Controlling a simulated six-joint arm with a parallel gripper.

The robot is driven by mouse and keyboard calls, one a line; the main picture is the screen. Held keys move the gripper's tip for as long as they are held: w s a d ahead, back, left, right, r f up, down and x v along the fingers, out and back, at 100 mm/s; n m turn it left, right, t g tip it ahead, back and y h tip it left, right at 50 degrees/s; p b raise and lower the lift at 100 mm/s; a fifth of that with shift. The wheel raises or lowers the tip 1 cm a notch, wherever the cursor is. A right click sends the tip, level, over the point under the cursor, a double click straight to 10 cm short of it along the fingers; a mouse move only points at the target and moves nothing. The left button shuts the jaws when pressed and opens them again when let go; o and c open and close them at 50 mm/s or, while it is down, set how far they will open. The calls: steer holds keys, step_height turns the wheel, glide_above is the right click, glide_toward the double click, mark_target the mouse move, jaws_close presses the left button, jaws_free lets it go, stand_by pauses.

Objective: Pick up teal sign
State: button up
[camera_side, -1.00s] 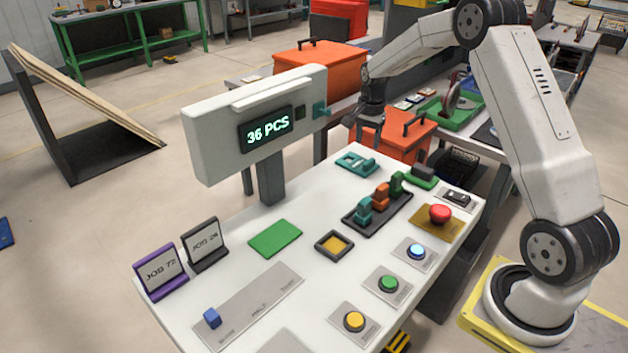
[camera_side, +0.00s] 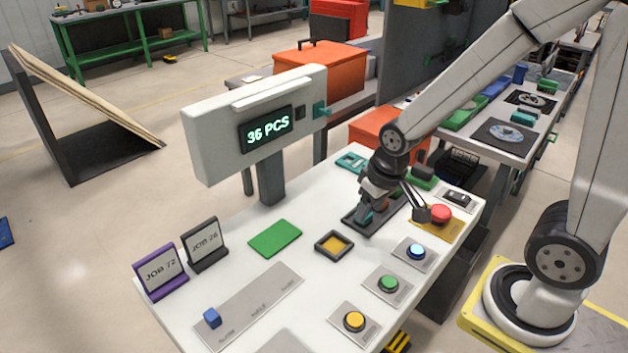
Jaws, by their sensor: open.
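A dark tray (camera_side: 350,222) on the white table holds small upright pieces. A teal piece (camera_side: 367,217) shows at its near end, mostly hidden by my gripper. I cannot tell whether it is the teal sign. Another teal piece (camera_side: 351,161) lies flat near the table's back edge. My gripper (camera_side: 393,215) is low over the tray with its fingers apart. One finger is beside the teal piece in the tray and the other is near the red button. Whether the fingers touch anything cannot be told.
The red button (camera_side: 440,213) stands close to the right of my gripper. Blue (camera_side: 416,251), green (camera_side: 389,284) and yellow (camera_side: 354,320) buttons line the right edge. A display post (camera_side: 269,178) rises behind. Purple (camera_side: 161,272) and dark (camera_side: 204,244) job stands are at left.

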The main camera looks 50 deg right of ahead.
steer(key=shift+s+a+f+n, duration=0.1)
steer(key=shift+s+a+n, duration=0.2)
steer(key=shift+s, duration=0.3)
steer(key=shift+s+a+f+n, duration=0.1)
steer(key=shift+s+a+n, duration=0.2)
steer(key=shift+s, duration=0.3)
steer(key=shift+o, duration=0.2)
steer(key=shift+o, duration=0.3)
steer(key=shift+w+d, duration=0.1)
steer(key=w+d+m+g, duration=0.1)
steer(key=w+d+m, duration=0.8)
steer(key=w, duration=0.4)
steer(key=w+d+m, duration=0.2)
steer(key=d+m, duration=0.1)
steer(key=d, duration=0.2)
steer(key=w+d+f+m+g, duration=0.1)
steer(key=w+d+m, duration=0.1)
steer(key=d, duration=0.4)
steer(key=w+d+m, duration=0.3)
steer(key=d+m, duration=0.1)
steer(key=d, duration=0.2)
steer(key=shift+d+f, duration=0.15)
steer(key=shift+f, duration=0.15)
